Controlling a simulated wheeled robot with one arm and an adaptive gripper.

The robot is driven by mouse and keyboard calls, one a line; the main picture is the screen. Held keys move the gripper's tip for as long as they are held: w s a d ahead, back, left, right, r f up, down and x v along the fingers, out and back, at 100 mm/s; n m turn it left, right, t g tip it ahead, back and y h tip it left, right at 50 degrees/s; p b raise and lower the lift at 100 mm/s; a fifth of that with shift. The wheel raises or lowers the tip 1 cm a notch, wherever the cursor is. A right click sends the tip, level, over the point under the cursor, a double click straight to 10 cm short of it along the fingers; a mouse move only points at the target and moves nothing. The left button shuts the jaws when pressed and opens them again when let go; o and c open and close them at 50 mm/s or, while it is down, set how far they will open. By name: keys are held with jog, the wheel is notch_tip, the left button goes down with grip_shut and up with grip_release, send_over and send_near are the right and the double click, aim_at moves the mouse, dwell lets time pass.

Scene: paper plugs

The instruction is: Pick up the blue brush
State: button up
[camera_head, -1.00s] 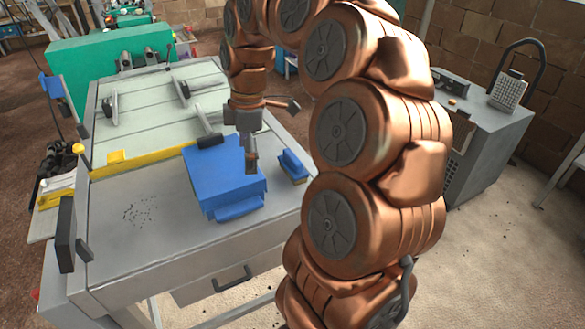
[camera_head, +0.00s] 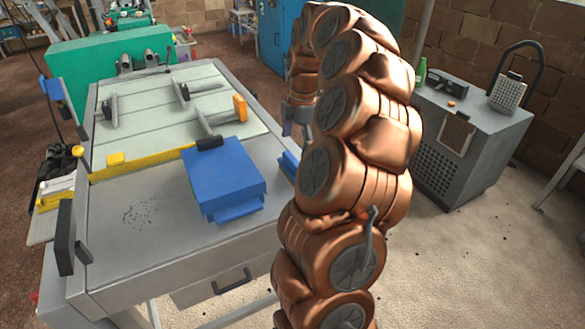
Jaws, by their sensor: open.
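A small blue object (camera_head: 289,164), which looks like the blue brush, lies at the right edge of the workbench, beside a large blue block. My arm hides its right part. My gripper (camera_head: 298,130) is above and behind it in the picture, near the bench's right edge and apart from it. It is open with nothing seen in it; my arm links hide part of it.
The large blue block (camera_head: 226,180) sits on the grey workbench (camera_head: 120,240) left of the brush. Clamp-like tools (camera_head: 205,125) lie on the pale panel behind. A grey cabinet (camera_head: 465,165) stands right.

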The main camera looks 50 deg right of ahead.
aim_at(293, 158)
jog(key=shift+w+a+f+p, duration=0.15)
jog(key=shift+f+p, duration=0.2)
jog(key=shift+f, duration=0.5)
jog(key=shift+a+f+p, duration=0.1)
jog(key=shift+f+p, duration=0.2)
jog(key=shift+f, duration=0.5)
jog(key=shift+w+a+f+p, duration=0.15)
jog(key=shift+f+p, duration=0.2)
jog(key=shift+f, duration=0.5)
jog(key=c, duration=0.9)
